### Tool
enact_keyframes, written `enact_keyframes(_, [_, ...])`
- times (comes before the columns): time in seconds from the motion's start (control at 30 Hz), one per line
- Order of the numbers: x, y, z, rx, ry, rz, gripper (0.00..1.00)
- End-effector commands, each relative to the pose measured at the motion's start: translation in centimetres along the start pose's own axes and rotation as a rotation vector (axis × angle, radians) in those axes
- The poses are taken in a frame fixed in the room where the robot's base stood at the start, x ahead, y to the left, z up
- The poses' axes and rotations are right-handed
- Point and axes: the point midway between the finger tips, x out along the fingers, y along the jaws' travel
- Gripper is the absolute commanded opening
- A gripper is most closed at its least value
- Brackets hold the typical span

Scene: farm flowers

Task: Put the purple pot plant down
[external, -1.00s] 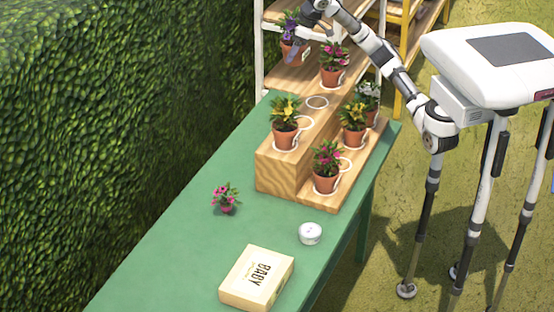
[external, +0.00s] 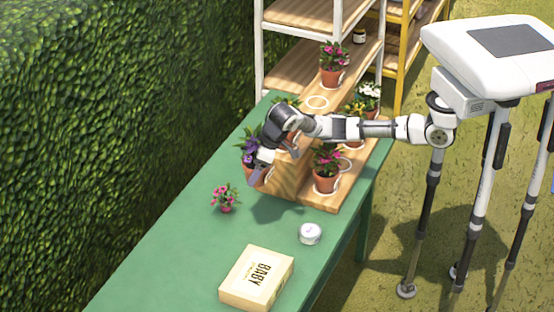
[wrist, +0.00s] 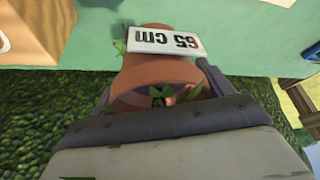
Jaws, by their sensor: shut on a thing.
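The purple pot plant (external: 248,148) has purple flowers and a terracotta pot, partly hidden behind my gripper (external: 262,170). My gripper is shut on it, at the left side of the wooden stepped stand. In the wrist view, the terracotta pot (wrist: 150,75) sits between the jaws, with a white "65 cm" tag (wrist: 166,40) on it. Some green leaves show near its rim. I cannot tell whether the pot touches the green table (external: 180,230) or hangs just above it.
The wooden stand (external: 293,172) holds several potted plants with white rings. A small pink-flowered plant (external: 225,197), a round white tin (external: 310,233) and a "BABY" box (external: 257,278) are on the table. A hedge (external: 110,110) borders the left. The table's front left is clear.

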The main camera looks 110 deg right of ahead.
Motion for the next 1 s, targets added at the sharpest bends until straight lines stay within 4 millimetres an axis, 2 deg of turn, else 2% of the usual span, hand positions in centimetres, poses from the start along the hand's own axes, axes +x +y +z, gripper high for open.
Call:
enact_keyframes(0.17, [2.1, -0.6, 1.1, 0.000, -0.001, 0.000, 0.43])
enact_keyframes(0.63, [12.7, -0.5, 5.8, -0.001, 0.000, 0.002, 0.43])
enact_keyframes(0.77, [14.3, -0.5, 6.5, 0.000, 0.001, 0.001, 0.43])
enact_keyframes(1.0, [15.9, -0.5, 7.3, -0.001, 0.001, 0.001, 0.43])
